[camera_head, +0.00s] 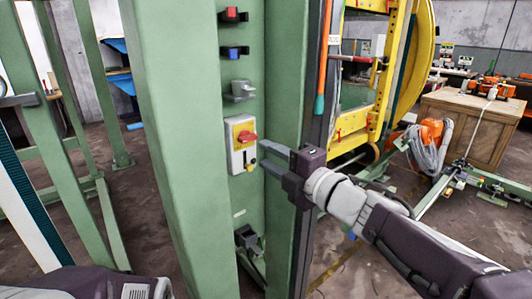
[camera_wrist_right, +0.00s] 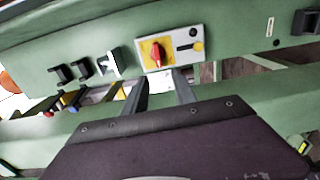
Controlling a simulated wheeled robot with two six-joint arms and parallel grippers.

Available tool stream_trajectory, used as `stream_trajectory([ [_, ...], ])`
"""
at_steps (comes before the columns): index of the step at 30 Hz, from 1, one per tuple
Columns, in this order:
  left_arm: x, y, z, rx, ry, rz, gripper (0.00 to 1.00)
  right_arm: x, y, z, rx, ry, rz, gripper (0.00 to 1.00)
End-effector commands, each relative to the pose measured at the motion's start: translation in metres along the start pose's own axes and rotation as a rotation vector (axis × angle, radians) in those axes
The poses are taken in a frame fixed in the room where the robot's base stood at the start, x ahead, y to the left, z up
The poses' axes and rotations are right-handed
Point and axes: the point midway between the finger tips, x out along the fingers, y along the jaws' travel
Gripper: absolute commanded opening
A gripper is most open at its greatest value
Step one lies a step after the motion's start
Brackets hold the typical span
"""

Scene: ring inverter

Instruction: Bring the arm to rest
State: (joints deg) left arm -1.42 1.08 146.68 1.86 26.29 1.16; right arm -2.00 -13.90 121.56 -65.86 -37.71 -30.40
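My right gripper (camera_head: 264,155) reaches in from the right in the head view, with its fingers pointing at the green column. Its two fingers are apart with nothing between them, as the right wrist view also shows (camera_wrist_right: 161,84). A control box with a red rotary switch (camera_head: 247,136) on a yellow plate is just left of the fingertips. In the right wrist view the red switch (camera_wrist_right: 156,53) is beyond the fingertips, apart from them as far as I can tell. My left gripper is out of view; only part of my left arm shows at the bottom left.
The green column (camera_head: 180,150) stands close in front. Red, blue and grey fittings (camera_head: 234,52) sit above the control box. A yellow frame (camera_head: 385,80) stands to the right behind, with an orange machine and a wooden crate (camera_head: 470,125) farther right.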

Motion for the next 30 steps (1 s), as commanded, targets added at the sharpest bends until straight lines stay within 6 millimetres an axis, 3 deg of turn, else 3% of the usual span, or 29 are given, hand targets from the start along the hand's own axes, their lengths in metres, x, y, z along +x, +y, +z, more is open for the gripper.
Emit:
stream_trajectory([
  [3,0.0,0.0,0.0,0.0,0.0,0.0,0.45,0.002,-0.003,0.001,0.004,-0.001,-0.007,0.33],
  [5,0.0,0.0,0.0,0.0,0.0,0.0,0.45,0.006,-0.019,0.005,0.026,-0.003,-0.037,0.33],
  [8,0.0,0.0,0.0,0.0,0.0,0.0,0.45,0.01,-0.078,0.032,0.213,-0.104,-0.126,0.33],
  [10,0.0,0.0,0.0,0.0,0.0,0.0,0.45,0.0,-0.132,0.062,0.423,-0.271,-0.214,0.33],
  [12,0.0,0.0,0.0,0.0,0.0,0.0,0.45,-0.022,-0.19,0.085,0.639,-0.456,-0.31,0.33],
  [15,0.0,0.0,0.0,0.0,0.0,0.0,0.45,-0.067,-0.264,0.095,0.917,-0.712,-0.435,0.33],
  [18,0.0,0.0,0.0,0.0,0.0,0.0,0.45,-0.114,-0.32,0.086,1.15,-0.943,-0.54,0.33],
  [21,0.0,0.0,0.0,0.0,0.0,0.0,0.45,-0.157,-0.357,0.065,1.344,-1.147,-0.625,0.33],
  [24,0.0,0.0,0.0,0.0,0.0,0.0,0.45,-0.196,-0.382,0.035,1.525,-1.349,-0.698,0.33],
  [27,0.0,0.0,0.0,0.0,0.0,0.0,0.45,-0.231,-0.393,-0.001,1.71,-1.574,-0.761,0.33],
  [30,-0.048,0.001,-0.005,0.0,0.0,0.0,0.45,-0.232,-0.345,0.0,1.72,-1.59,-0.75,0.33],
])
